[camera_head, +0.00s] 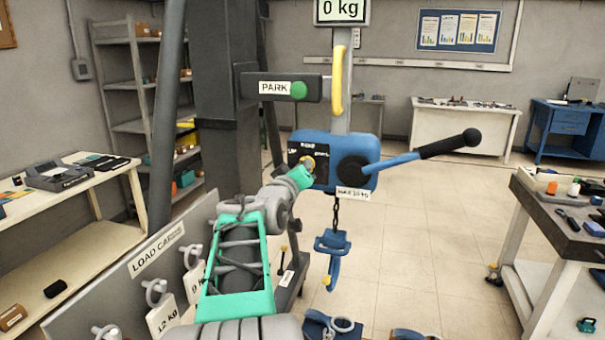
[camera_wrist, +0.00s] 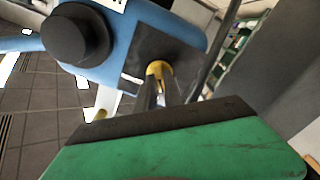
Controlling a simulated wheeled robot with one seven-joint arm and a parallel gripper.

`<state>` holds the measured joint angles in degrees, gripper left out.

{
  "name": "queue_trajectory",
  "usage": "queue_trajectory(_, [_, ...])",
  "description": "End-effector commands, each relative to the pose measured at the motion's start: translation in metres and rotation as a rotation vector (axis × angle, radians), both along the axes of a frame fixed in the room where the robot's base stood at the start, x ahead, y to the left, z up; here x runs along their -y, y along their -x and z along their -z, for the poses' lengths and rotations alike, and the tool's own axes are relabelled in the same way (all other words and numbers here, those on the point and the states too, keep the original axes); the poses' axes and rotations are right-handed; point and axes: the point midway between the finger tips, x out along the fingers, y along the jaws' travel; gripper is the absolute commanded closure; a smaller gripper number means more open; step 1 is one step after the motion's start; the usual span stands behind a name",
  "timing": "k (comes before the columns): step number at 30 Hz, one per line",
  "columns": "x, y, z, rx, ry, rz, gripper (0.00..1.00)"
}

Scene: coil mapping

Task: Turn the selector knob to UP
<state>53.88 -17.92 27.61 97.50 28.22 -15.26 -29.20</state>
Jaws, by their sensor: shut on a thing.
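The blue hoist body (camera_head: 365,149) hangs at the centre of the head view, with a black selector plate (camera_head: 318,152) on its left front. The selector knob (camera_head: 307,162) is a small yellow piece on that plate; it also shows in the wrist view (camera_wrist: 158,69). My gripper (camera_head: 303,172) reaches the plate from the lower left and is shut on the knob. In the wrist view its fingers (camera_wrist: 164,92) close around the yellow knob. The plate's lettering is too small to read surely, and the fingers hide part of the knob.
A blue lever with a black grip (camera_head: 450,146) sticks out right of the hoist. A chain with a blue hook (camera_head: 332,250) hangs below. A PARK bracket (camera_head: 280,88) is above. A load-card board (camera_head: 155,262) with hanging weights stands at lower left.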

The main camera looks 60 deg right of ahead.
Motion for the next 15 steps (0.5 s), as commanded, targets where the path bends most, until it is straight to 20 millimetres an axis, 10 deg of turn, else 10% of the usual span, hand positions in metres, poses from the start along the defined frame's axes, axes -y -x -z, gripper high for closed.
queue_trajectory(15, [0.0001,0.0000,0.0002,-0.065,0.010,0.001,1.00])
